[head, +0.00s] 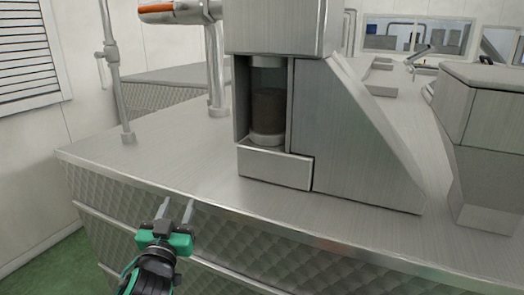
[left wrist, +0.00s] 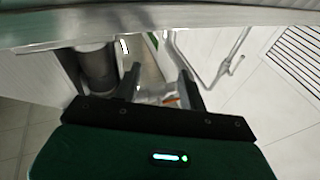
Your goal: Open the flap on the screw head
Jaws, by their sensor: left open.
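The steel screw head (head: 365,145) stands on the steel machine top, with a sloping right side. Its front has a recess with a dark cylinder (head: 268,110) inside. A low rectangular steel panel (head: 275,168) sits below the recess and looks closed; I cannot tell for sure that it is the flap. My left gripper (head: 175,208) is open and empty, at the machine's front edge, below and left of the panel and apart from it. Its two fingers also show in the left wrist view (left wrist: 159,75), with nothing between them. My right gripper is not in view.
A vertical pipe (head: 113,80) stands at the left. A steel block (head: 485,115) stands at the right.

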